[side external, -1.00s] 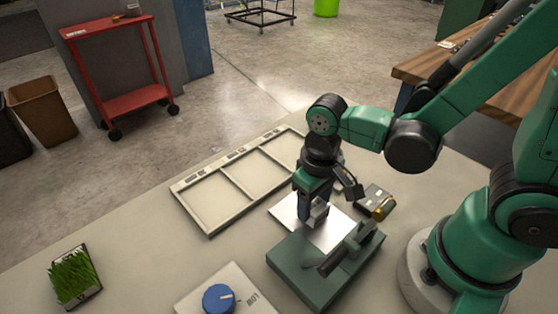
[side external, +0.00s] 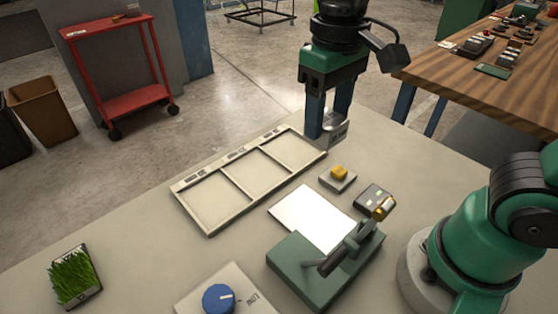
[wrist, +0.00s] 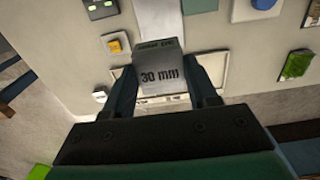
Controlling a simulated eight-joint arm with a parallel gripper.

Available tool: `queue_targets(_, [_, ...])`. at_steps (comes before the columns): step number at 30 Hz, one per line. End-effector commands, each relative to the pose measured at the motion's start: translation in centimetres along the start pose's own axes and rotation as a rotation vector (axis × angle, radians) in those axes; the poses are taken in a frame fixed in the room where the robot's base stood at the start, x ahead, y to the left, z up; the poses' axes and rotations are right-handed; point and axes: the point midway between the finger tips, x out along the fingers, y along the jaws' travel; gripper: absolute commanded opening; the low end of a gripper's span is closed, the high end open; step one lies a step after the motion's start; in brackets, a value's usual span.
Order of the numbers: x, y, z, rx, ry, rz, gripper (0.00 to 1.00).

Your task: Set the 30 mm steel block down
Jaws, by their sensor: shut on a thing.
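The steel block (wrist: 162,77), marked "30 mm", is held between the two fingers of my gripper (wrist: 165,85) in the wrist view. In the side view my gripper (side external: 328,122) is raised high over the table, with the block (side external: 334,134) at its fingertips. The block is clear of the bright plate and appears above the area near the far right end of the divided tray (side external: 222,181). Its exact height over the table is hard to tell.
A bright square plate (side external: 311,217) lies bare beside a green lever fixture (side external: 312,277). A yellow button (side external: 339,174), a small dark device (side external: 372,196), a blue dial (side external: 218,298) and a grass sample (side external: 74,278) stand on the table. The tray's compartments look empty.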

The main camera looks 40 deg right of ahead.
Motion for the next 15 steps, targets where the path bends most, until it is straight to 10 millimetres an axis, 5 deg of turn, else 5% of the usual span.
queue_targets(8, [-2.4,0.6,-0.4,0.03,0.0,0.0,0.0])
queue_targets(15, [-2.6,6.7,-2.7,0.285,0.0,0.0,0.0])
